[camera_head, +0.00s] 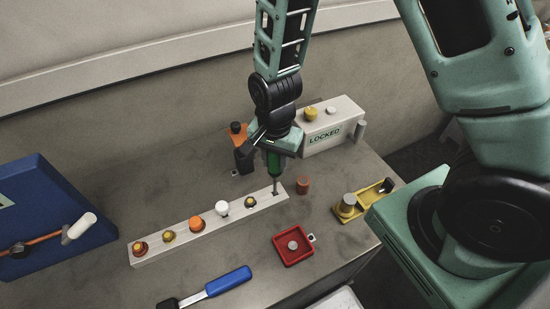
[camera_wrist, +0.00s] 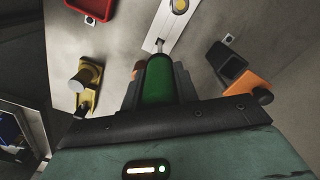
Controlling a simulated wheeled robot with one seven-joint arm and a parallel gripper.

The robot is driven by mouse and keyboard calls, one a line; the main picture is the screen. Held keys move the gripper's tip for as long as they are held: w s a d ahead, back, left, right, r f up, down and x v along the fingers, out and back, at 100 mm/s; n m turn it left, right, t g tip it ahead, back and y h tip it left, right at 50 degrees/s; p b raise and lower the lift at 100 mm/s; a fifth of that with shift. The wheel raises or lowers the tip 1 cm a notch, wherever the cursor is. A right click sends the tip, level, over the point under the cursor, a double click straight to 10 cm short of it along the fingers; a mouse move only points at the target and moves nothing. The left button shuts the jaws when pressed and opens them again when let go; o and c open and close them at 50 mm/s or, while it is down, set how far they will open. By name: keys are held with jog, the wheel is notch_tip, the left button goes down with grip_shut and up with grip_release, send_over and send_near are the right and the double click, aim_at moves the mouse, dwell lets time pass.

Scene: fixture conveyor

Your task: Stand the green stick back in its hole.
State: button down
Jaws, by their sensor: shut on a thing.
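The green stick (camera_head: 273,162) has a thick green handle and a thin grey metal shaft pointing down. My gripper (camera_head: 271,153) is shut on its handle, which also shows between the fingers in the wrist view (camera_wrist: 158,82). The stick looks about upright over the right end of the long white block (camera_head: 180,236). The shaft's lower end meets a dark spot there, apparently the hole. I cannot tell how deep the tip sits, if it is inside. The white block also shows in the wrist view (camera_wrist: 167,38), with the shaft against its end.
Several coloured knobs stand along the block, including a white one (camera_head: 222,208). A brown cylinder (camera_head: 303,185) stands close right of its end. A red tray (camera_head: 292,248), yellow holder (camera_head: 362,202), blue-handled tool (camera_head: 228,281) and box marked LOCKED (camera_head: 335,128) lie around. An orange-and-black thing (camera_head: 240,150) stands behind-left.

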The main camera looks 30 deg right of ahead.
jog(key=shift+f, duration=0.35)
dwell(0.4)
jog(key=c, duration=1.4)
grip_release()
jog(key=o, duration=0.6)
jog(key=shift+c, duration=0.2)
notch_tip(320, 180, up, 17)
jog(key=b, duration=0.1)
jog(key=shift+r+b, duration=0.2)
jog(key=shift+b, duration=0.2)
